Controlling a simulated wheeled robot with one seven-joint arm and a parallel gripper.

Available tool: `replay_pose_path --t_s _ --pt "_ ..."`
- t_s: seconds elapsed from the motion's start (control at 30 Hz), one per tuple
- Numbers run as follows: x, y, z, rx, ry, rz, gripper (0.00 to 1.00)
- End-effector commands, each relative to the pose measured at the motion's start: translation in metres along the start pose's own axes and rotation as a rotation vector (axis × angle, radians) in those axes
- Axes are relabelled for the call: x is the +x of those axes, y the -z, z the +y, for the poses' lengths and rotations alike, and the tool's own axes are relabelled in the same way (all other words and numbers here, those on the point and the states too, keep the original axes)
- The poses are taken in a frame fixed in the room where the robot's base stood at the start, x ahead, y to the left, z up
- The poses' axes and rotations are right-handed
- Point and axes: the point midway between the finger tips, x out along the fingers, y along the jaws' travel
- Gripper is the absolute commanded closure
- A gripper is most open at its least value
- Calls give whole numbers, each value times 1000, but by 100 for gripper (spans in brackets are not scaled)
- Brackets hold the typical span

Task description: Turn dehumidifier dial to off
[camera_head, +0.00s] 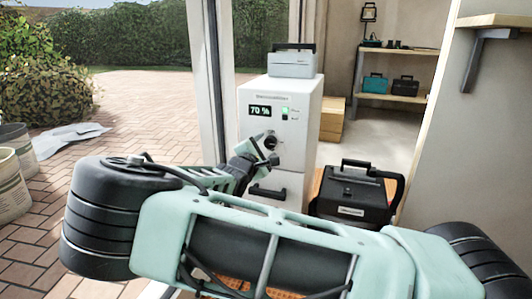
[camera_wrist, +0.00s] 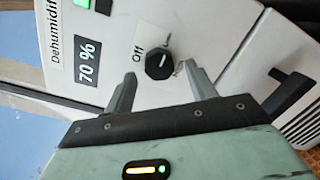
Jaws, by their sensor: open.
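The white dehumidifier (camera_head: 303,105) stands upright in the doorway, its display (camera_head: 260,111) reading 70 %. In the wrist view its front panel (camera_wrist: 205,25) appears tilted, with the display (camera_wrist: 87,62) at left. The round black dial (camera_wrist: 158,65) has a small white mark near its upper edge. The word "Off" (camera_wrist: 137,53) is printed just left of the dial; another label on the right is partly hidden by a finger. My gripper (camera_wrist: 160,76) is open, with one fingertip on each side of the dial in the picture; contact is unclear. In the head view my gripper (camera_head: 262,150) is at the panel.
A grey case (camera_head: 292,63) sits on top of the dehumidifier. A black toolbox (camera_head: 350,195) stands at its right. A black handle (camera_wrist: 290,92) juts from the lower front. Shelves (camera_head: 400,97) are behind; brick paving (camera_head: 140,110) lies open at left.

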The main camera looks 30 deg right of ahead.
Motion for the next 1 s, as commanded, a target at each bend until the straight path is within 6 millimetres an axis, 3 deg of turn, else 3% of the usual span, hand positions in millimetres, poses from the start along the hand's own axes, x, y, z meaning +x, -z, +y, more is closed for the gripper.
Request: replay_pose_path --t_s 0.13,0.43,0.47,0.6,1.0 --pt "10 0 -1 0 1 -1 44" --pt "12 -1 0 -1 0 0 44" --pt "12 0 0 -1 0 0 49" --pt "12 0 0 -1 0 0 88" --pt "11 -3 3 -52 -2 -2 88"
